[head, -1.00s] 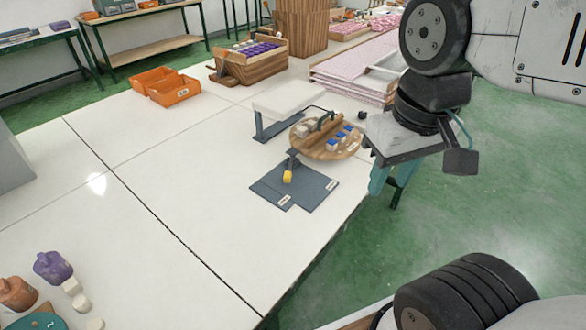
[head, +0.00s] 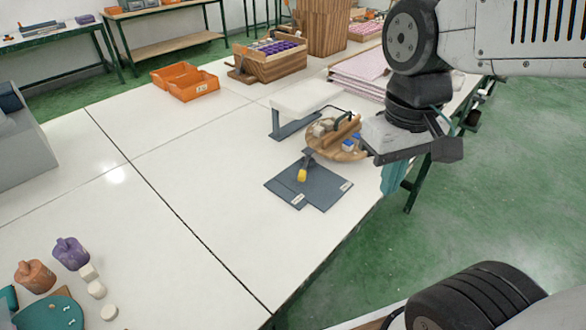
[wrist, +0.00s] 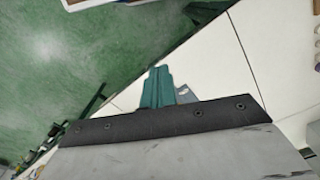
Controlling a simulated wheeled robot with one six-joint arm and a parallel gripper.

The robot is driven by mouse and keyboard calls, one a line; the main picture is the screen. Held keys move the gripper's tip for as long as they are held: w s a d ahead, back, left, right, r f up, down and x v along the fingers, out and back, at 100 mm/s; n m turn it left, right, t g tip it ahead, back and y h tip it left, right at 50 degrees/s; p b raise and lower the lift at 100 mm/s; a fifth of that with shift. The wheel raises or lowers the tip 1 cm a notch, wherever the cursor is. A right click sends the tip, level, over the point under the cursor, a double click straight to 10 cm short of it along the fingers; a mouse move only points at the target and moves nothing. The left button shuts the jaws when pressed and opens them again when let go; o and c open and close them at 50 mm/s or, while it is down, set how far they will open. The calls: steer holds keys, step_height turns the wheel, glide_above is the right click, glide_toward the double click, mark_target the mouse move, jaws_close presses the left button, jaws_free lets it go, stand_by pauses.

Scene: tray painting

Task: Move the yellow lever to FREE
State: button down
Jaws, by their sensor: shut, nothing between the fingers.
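The yellow lever (head: 302,175) is a short yellow grip on a dark arm. It slants down toward the front over a dark grey plate (head: 326,193) on the white table. Two small pale labels sit on the plate, one at its front and one at its right; their words are too small to read. My gripper (head: 394,177) has teal fingers and is shut and empty. It hangs past the table's right edge, to the right of the lever and apart from it. In the wrist view the fingers (wrist: 157,88) show together; the lever is not seen there.
A round wooden turntable (head: 341,154) with white and blue blocks stands behind the lever, near my wrist. A white raised stand (head: 303,98) is behind it. Orange bins (head: 194,88) sit farther back. The table left of the plate is clear.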

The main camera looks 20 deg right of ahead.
mark_target(305, 167)
steer(key=w+a+f+n, duration=0.3)
steer(key=w+f, duration=0.2)
steer(key=w, duration=0.7)
steer(key=w+a+f+n+h, duration=0.1)
steer(key=w+a+f+n, duration=0.3)
steer(key=w, duration=0.8)
steer(key=w+a+f+n+g+h, duration=0.1)
steer(key=w+a+f+n, duration=0.3)
steer(key=w, duration=0.9)
steer(key=shift+a+x, duration=0.2)
steer(key=shift+x, duration=0.85)
steer(key=shift+w+a+f, duration=0.1)
steer(key=shift+f, duration=0.05)
steer(key=x, duration=0.9)
steer(key=shift+f, duration=0.2)
steer(key=d, duration=0.1)
steer(key=s+d, duration=0.1)
steer(key=d, duration=0.1)
steer(key=shift+s+d+f, duration=0.1)
steer(key=shift+s+f, duration=0.1)
steer(key=shift+s, duration=0.15)
steer(key=shift+s+d, duration=0.25)
steer(key=shift+d, duration=0.1)
